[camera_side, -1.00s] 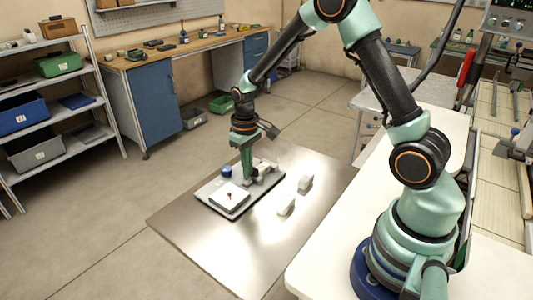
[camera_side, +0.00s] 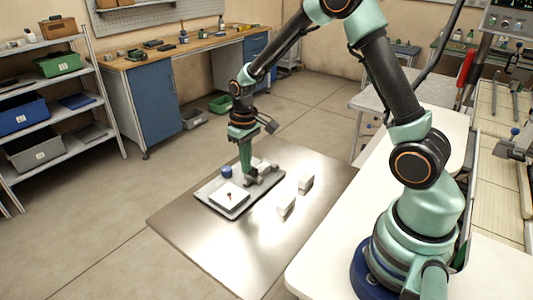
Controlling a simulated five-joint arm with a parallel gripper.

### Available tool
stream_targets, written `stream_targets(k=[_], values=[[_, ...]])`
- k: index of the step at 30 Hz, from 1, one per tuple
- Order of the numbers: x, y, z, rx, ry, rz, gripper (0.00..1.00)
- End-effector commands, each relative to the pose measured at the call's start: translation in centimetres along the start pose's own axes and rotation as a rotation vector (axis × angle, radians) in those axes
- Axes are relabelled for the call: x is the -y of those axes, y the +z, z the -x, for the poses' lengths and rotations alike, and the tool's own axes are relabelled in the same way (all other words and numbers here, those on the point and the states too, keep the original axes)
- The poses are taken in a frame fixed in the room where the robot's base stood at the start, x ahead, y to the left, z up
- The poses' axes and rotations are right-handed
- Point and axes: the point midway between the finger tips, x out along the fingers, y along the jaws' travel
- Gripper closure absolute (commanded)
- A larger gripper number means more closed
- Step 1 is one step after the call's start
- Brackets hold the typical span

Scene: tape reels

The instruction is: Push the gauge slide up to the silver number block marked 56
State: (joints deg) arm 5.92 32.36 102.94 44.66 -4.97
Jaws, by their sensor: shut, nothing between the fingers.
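My gripper (camera_side: 247,178) is shut with nothing between its fingers. It points down at the far part of a grey tray-like base (camera_side: 210,185) on the metal table. Its tip is close beside a grey piece (camera_side: 264,176) on that base; I cannot tell whether they touch, or whether this piece is the gauge slide. Two small silver-white blocks stand on the table to the right, a nearer one (camera_side: 286,206) and a farther one (camera_side: 306,184). Their numbers are too small to read, so I cannot tell which is marked 56.
A white square plate with a small red mark (camera_side: 229,196) lies on the near part of the base. The metal table (camera_side: 215,250) is bare toward the front.

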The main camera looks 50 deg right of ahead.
Motion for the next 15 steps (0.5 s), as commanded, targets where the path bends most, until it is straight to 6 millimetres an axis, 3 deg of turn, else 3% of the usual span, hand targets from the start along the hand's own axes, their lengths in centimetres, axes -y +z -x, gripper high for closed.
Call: stream_targets(k=[15], values=[[0.0,0.0,4.7,-0.002,0.000,0.000,1.00]])
